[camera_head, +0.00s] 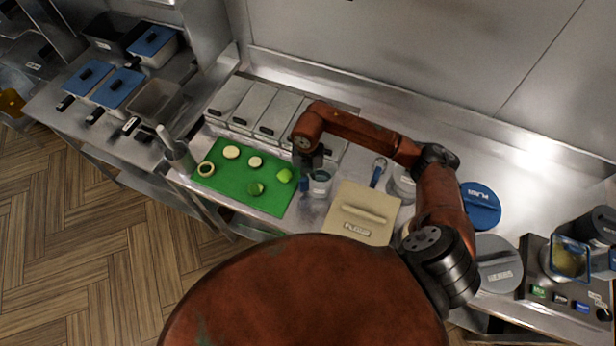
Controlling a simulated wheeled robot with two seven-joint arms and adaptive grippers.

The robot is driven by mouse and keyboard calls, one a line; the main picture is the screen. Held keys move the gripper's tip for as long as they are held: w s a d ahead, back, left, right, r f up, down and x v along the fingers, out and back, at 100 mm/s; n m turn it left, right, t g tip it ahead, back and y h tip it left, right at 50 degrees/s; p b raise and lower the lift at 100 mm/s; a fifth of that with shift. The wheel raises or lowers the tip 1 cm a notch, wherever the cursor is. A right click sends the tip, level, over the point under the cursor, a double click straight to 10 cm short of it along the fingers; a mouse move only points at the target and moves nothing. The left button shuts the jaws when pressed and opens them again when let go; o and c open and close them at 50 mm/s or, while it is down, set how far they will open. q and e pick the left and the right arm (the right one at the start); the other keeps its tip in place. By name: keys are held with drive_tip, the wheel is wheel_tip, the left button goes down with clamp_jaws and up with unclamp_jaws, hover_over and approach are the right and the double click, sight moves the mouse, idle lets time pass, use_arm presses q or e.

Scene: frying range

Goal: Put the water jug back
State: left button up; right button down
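A small clear container with a bluish inside, which looks like the water jug (320,184), stands on or just above the steel counter. It is at the right edge of the green cutting board. My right arm reaches in from the right, and its gripper (308,170) points down at the jug's left side, beside a blue part that may be its handle. The gripper overlaps the jug in this view. The fingertips are small and dark, so I cannot tell whether they are closed on it. My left gripper is not in view.
The green board (228,182) holds cut vegetable pieces and a lime (285,175). Lidded steel bins (275,119) line the back. A beige lidded box (361,213) stands right of the jug, with a blue-handled tool (378,170) behind. A blue round lid (480,205) lies farther right.

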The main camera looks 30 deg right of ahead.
drive_tip(key=shift+f, duration=0.15)
drive_tip(key=c, duration=2.2)
unclamp_jaws()
drive_tip(key=shift+o, duration=0.2)
drive_tip(key=shift+r, duration=0.35)
wheel_tip(320, 180, up, 12)
drive_tip(key=shift+f+b, duration=0.15)
drive_tip(key=shift+b, duration=0.8)
